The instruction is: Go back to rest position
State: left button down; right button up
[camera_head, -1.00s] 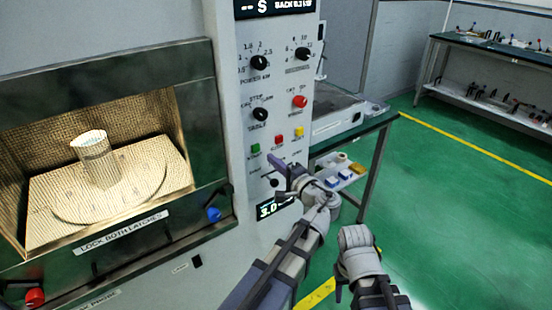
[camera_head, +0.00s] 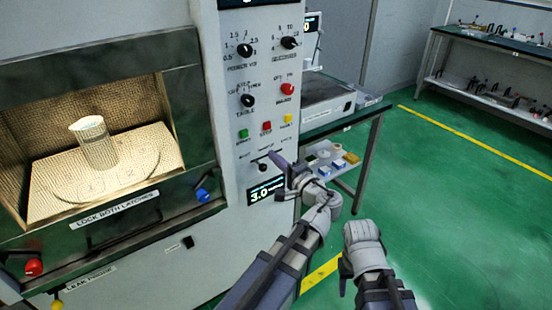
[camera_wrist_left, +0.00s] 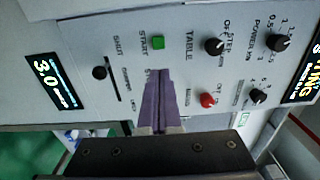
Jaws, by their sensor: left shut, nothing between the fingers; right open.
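The microwave generator stands at the left, with its grey control panel (camera_head: 262,110) facing me. In the head view my left gripper (camera_head: 275,160) is in front of the lower panel, near the slider above the lit 3.0 display (camera_head: 265,190). In the left wrist view its purple fingers (camera_wrist_left: 159,100) are shut together with nothing between them, pointing at the panel near the green button (camera_wrist_left: 158,42). Whether they touch the panel cannot be told. My right gripper (camera_head: 345,275) is low, right of the left arm; its fingers are mostly hidden behind its own wrist.
A lit chamber (camera_head: 70,190) holds a cylinder (camera_head: 95,145) on a plate. A blue knob (camera_head: 202,195) and a red knob (camera_head: 34,267) stick out at its front. A green-topped bench (camera_head: 350,122) stands behind the panel. Green floor (camera_head: 460,220) is clear at the right.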

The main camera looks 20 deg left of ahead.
pick_arm(q)
jog(key=s+d+f+n+g+h+p, duration=0.3)
jog(key=s+f+g+h+p, duration=0.25)
jog(key=s+f+p, duration=0.2)
jog(key=s+d+f+g+h+p, duration=0.2)
jog(key=s+d+g+h+p, duration=0.2)
jog(key=s+d+h, duration=0.3)
jog(key=s+d+g, duration=0.1)
jog(key=s+d, duration=0.4)
jog(key=s, duration=0.1)
jog(key=shift+d+f+n+g, duration=0.3)
jog(key=shift+d+n+g, duration=0.05)
jog(key=shift+d+n, duration=0.05)
jog(key=shift+h, duration=0.25)
